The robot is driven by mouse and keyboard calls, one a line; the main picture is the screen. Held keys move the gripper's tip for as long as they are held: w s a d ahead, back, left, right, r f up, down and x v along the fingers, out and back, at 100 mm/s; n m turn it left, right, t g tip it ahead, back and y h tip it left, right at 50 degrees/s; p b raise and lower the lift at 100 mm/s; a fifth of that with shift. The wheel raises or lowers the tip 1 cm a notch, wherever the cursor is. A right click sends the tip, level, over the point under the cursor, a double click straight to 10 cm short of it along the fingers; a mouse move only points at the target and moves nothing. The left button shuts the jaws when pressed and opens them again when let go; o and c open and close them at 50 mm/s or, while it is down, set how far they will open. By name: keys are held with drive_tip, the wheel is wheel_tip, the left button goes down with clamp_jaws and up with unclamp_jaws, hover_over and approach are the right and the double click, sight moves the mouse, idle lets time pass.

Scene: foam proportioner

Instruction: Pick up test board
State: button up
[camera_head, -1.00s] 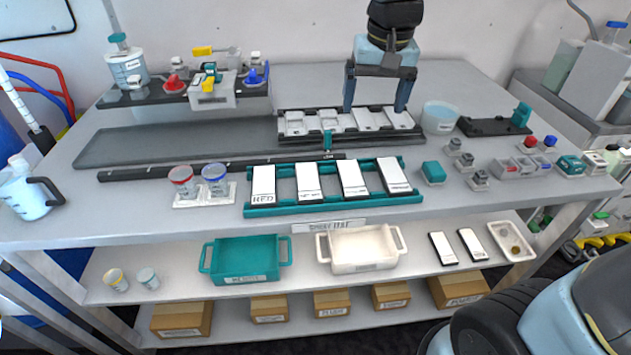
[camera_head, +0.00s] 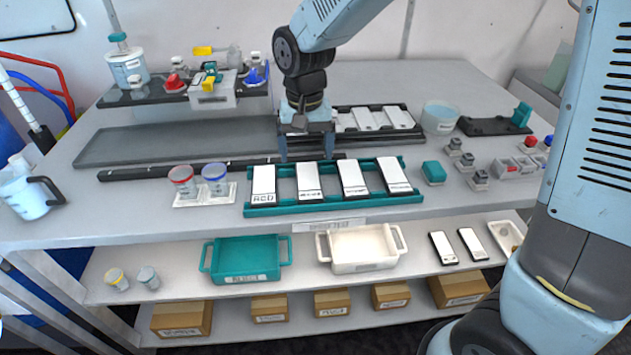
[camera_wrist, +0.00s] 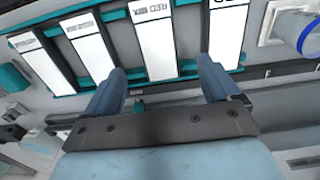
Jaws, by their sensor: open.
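Several white test boards with dark printed ends lie side by side in a teal rack on the bench; the leftmost board (camera_head: 263,184) and the one beside it (camera_head: 309,181) show clearly, with the rack's front rail (camera_head: 335,203). My gripper (camera_head: 308,158) is open and empty, above the bench just behind the rack's left half. In the wrist view my gripper (camera_wrist: 160,88) has its fingers apart, with a board (camera_wrist: 154,48) beyond the gap between the fingertips. No board is between the fingers.
A black rack with more white plates (camera_head: 365,119) stands behind, partly hidden by my gripper. Two cups (camera_head: 215,179) are left of the teal rack, a teal block (camera_head: 433,172) right. A teal tray (camera_head: 245,259) and white tray (camera_head: 362,250) sit on the lower shelf.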

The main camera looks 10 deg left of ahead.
sight(309, 177)
drive_tip(key=shift+d+f, duration=0.2)
drive_tip(key=shift+f, duration=3.25)
drive_tip(key=shift+c, duration=0.3)
drive_tip(key=shift+w, duration=0.1)
drive_tip(key=c, duration=1.1)
